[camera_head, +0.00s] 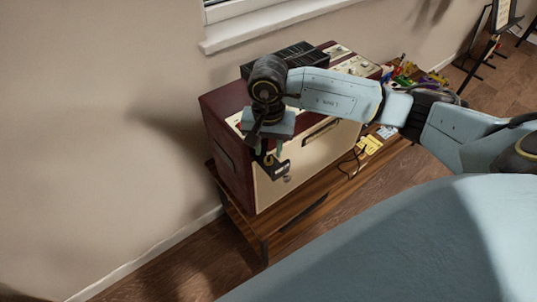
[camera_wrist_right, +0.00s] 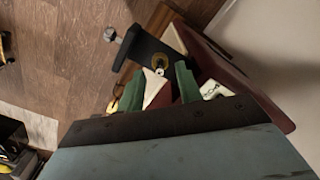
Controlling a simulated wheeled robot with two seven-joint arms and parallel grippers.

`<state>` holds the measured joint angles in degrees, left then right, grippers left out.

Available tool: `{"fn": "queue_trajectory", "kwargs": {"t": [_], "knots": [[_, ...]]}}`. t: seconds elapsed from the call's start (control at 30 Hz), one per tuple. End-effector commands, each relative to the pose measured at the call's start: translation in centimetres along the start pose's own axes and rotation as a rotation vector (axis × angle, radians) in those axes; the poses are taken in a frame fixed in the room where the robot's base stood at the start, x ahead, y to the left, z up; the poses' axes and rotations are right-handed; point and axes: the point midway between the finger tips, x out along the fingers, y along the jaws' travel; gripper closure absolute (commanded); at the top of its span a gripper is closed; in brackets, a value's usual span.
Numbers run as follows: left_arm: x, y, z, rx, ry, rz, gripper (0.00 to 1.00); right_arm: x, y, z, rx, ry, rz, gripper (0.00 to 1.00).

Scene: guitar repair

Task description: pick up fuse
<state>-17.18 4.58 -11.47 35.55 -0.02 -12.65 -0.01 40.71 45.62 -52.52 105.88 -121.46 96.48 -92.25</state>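The amplifier (camera_head: 222,140), dark red with a cream front, stands on a wooden bench. My right gripper (camera_head: 268,150) points down near its front upper left edge. In the right wrist view its green fingers (camera_wrist_right: 159,80) are spread apart, with no object clearly gripped. A black bracket (camera_head: 270,165) with a metal knob lies just beyond the fingertips; it also shows in the right wrist view (camera_wrist_right: 148,48). A small pale piece with a yellow ring (camera_wrist_right: 159,69) shows on the bracket between the fingertips. I cannot tell whether this is the fuse. My left gripper is out of view.
A black box (camera_head: 286,60) sits on the amplifier, partly behind my right arm. Yellow cards (camera_head: 369,144) and a thin cable lie on the wooden bench (camera_head: 247,224). Colourful small items (camera_head: 407,75) stand beyond. The wall is close behind the amplifier.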

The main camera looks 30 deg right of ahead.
Motion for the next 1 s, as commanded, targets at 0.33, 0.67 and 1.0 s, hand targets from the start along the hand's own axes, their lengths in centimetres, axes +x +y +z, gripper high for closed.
{"fn": "queue_trajectory", "kwargs": {"t": [0.33,0.67,1.0], "knots": [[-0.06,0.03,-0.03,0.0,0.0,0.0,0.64,0.98,0.02,-0.01,0.0,0.001,0.0,0.66],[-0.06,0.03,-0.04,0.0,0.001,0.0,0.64,0.94,0.02,0.0,0.0,0.001,0.001,1.0],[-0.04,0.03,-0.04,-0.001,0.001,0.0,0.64,0.7,0.0,-0.03,0.0,0.002,0.0,1.0]]}}
